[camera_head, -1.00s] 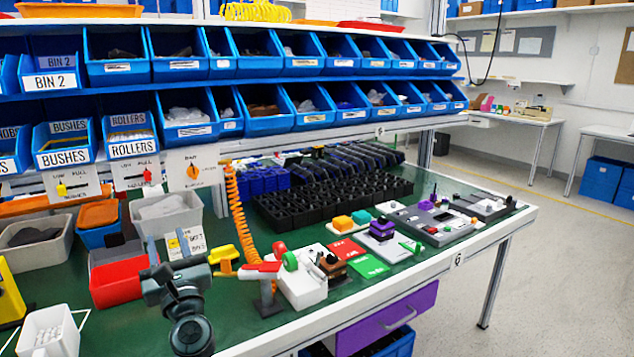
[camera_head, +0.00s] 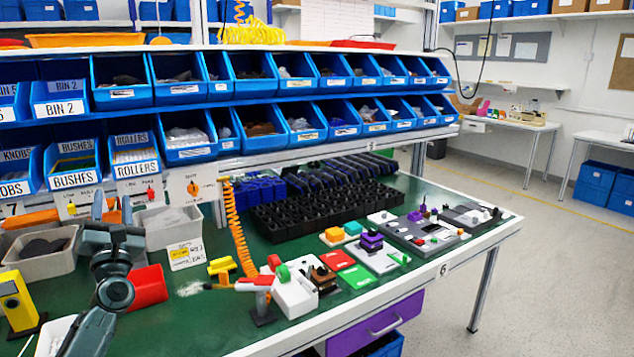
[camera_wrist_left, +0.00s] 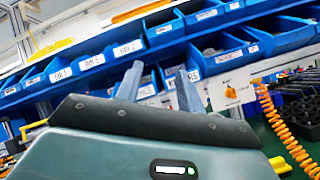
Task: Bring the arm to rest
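My left gripper (camera_head: 116,207) is raised above the left part of the green bench, fingers pointing up and away. In the left wrist view its two fingers (camera_wrist_left: 158,82) stand apart with nothing between them. White panels with small knobs hang below the lower bin row: a yellow knob (camera_head: 71,209), a red knob (camera_head: 151,194) and an orange knob (camera_head: 193,188). The orange knob also shows in the left wrist view (camera_wrist_left: 231,92), right of the fingers and apart from them. My right gripper is in neither view.
Labelled blue bins (camera_head: 185,139) fill two shelf rows behind the gripper. A grey tub (camera_head: 170,226), a red bin (camera_head: 150,288) and a yellow device (camera_head: 17,302) stand near my left arm. An orange coiled cord (camera_head: 238,230) hangs to the right. Bench space before the black tray (camera_head: 262,222) is partly clear.

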